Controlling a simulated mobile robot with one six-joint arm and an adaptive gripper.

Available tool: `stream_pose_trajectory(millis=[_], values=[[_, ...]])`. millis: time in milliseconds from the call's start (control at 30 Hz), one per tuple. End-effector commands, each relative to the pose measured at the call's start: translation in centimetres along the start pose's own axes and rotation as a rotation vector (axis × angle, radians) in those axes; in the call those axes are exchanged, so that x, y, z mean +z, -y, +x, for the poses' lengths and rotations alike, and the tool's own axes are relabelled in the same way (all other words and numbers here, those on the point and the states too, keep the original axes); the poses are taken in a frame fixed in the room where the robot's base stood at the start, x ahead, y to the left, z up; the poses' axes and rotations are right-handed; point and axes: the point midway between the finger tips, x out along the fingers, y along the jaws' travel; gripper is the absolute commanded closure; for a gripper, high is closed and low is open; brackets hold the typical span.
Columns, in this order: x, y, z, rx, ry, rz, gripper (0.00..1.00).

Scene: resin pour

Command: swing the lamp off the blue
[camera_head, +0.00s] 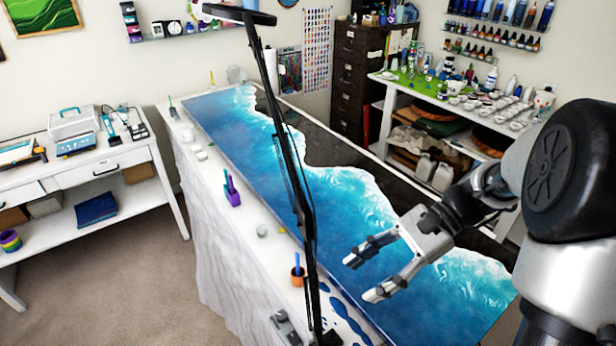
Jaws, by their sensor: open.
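The black lamp (283,147) is clamped at the table's near edge, and its long thin arm rises up and to the left. Its flat head (240,14) is at the top of the picture. In this view the lamp arm crosses in front of the blue resin panel (230,118), which has white wave patterns beside a dark strip. My gripper (357,279) is open and empty over the near part of the blue, to the right of the lamp arm and apart from it in the picture. Its height above the panel is hard to tell.
A purple cup (232,197) and an orange pot (298,277) stand on the table's left margin. A white side desk (90,170) is at left. A white shelf unit (390,112) with bottles and cups stands at back right, beside a dark drawer cabinet (350,75).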

Motion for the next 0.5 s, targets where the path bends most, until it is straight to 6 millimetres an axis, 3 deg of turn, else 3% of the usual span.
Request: stream_pose_trajectory(millis=[200,500], values=[[-3.5,3.2,-3.4,-0.141,0.35,0.284,0.51],[-7.4,4.3,-5.6,-0.25,0.622,0.456,0.51]])
